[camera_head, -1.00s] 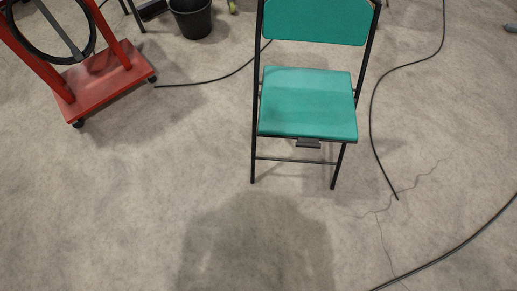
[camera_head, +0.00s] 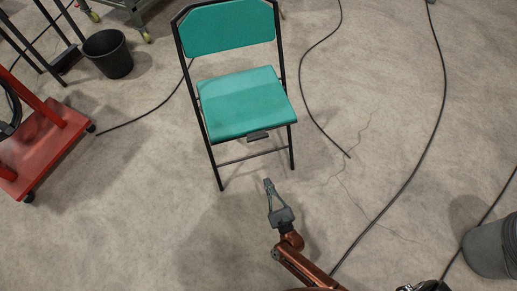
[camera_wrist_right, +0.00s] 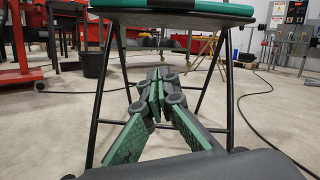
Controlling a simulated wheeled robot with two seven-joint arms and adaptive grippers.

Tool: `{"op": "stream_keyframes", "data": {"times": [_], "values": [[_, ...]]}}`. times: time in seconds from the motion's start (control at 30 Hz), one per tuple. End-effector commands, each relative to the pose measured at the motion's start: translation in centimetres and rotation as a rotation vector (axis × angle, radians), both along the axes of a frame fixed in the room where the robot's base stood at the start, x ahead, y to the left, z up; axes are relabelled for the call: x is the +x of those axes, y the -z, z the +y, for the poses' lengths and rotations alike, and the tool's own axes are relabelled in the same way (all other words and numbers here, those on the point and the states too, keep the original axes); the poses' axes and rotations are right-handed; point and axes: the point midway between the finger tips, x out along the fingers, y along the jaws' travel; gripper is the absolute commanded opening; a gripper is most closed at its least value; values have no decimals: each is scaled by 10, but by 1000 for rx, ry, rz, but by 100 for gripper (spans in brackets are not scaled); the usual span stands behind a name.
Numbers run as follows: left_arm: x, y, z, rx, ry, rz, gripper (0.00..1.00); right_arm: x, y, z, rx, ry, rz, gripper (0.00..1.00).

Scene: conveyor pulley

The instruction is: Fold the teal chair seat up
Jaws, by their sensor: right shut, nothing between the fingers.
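The teal folding chair stands upright on its black legs in the head view, its seat (camera_head: 246,101) down flat and its teal backrest (camera_head: 228,27) at the far side. A small dark tab (camera_head: 257,137) hangs under the seat's front edge. My right gripper (camera_head: 267,182) is shut and empty, in front of the chair and a little apart from it in the picture. In the right wrist view, the shut fingers (camera_wrist_right: 155,78) point between the chair's front legs, below the seat's edge (camera_wrist_right: 185,10). My left gripper is out of view.
A red wheeled stand (camera_head: 48,146) is at the left, with a black bucket (camera_head: 108,54) behind it. A grey bucket (camera_head: 491,247) stands at the lower right. Black cables (camera_head: 424,150) run along the floor at both sides.

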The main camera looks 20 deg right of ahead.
Motion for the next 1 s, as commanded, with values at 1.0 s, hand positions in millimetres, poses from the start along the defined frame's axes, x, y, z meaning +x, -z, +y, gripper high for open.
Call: {"op": "stream_keyframes", "data": {"times": [1.0], "values": [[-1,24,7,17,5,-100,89,131,-79,-10,317,1,-92,0]]}}
